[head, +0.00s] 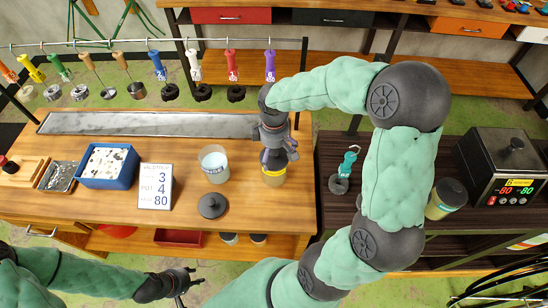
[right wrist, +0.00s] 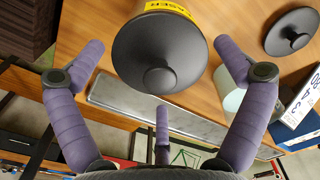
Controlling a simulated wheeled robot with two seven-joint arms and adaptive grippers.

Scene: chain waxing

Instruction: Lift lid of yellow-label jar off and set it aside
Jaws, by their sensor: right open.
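The yellow-label jar (head: 273,180) stands near the right end of the wooden table. Its dark round lid with a knob (right wrist: 158,60) is on it in the right wrist view. My right gripper (head: 277,158) is above the jar, pointing down and open. In the wrist view its purple fingers are spread around the lid, with no clear contact. In the head view the gripper hides most of the lid. My left gripper (head: 184,281) is low, in front of the table, empty, with its fingers apart.
An open glass jar (head: 214,166) stands left of the yellow-label jar. A loose dark lid (head: 212,205) lies in front of it. A number sign (head: 156,186) and blue tray (head: 108,167) are further left. Tools hang from a rail (head: 150,41). A heater (head: 502,165) stands right.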

